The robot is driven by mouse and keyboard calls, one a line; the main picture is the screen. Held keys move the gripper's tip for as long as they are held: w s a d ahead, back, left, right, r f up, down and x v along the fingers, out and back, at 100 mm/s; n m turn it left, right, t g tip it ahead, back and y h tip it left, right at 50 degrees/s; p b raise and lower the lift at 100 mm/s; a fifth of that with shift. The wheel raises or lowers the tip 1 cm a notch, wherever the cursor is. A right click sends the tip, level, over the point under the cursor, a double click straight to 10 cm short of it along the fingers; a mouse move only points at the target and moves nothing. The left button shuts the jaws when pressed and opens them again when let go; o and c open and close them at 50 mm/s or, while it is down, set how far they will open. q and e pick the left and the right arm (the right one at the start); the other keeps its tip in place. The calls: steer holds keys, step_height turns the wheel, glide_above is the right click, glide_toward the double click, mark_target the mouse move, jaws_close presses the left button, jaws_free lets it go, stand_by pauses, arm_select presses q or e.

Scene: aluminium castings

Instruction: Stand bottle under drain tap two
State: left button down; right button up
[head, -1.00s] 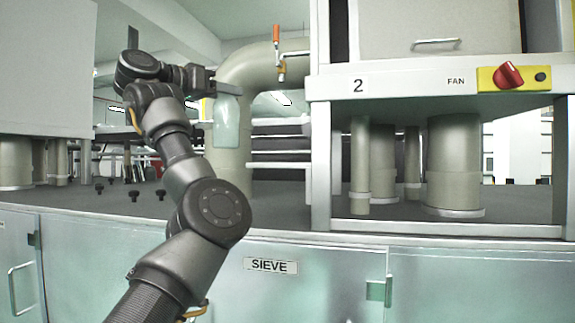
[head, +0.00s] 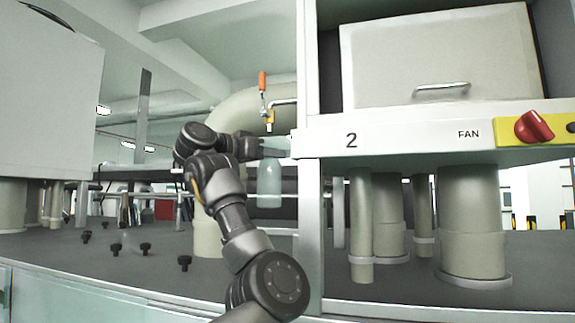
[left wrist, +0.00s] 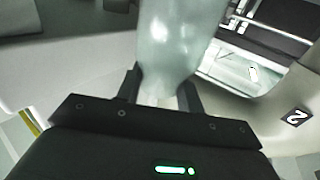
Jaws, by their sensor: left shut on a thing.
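My left gripper (head: 272,147) is shut on a pale, translucent bottle (head: 269,183) and holds it upright in the air by its upper part. In the left wrist view the bottle (left wrist: 172,50) sits between the two dark fingers (left wrist: 163,88). The drain tap (head: 269,117), with an orange handle and a brass body, is on a pipe just above and behind the gripper in the head view. The bottle hangs below the level of the tap; I cannot tell how far apart they are in depth. My right gripper is out of view.
A thick beige pipe (head: 225,113) curves behind the arm. Several black knobs (head: 145,248) stand on the dark bench top (head: 90,270).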

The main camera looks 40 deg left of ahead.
mark_target(259, 167)
arm_select(q)
steer(key=shift+w, duration=0.2)
steer(key=shift+w+a+f, duration=0.1)
steer(key=shift+f, duration=0.35)
steer(key=shift+s+f+b, duration=0.15)
steer(key=shift+f+b, duration=0.3)
steer(key=shift+f, duration=0.15)
steer(key=shift+s+f+b, duration=0.15)
steer(key=shift+f+b, duration=0.25)
steer(key=shift+f, duration=0.15)
steer(key=shift+w+f, duration=0.15)
steer(key=shift+f, duration=0.1)
steer(key=shift+w, duration=0.15)
steer(key=shift+f, duration=0.1)
steer(key=c, duration=1.2)
jaws_free()
steer(key=shift+s, duration=0.2)
steer(key=shift+o, duration=1.4)
steer(key=shift+w, duration=0.1)
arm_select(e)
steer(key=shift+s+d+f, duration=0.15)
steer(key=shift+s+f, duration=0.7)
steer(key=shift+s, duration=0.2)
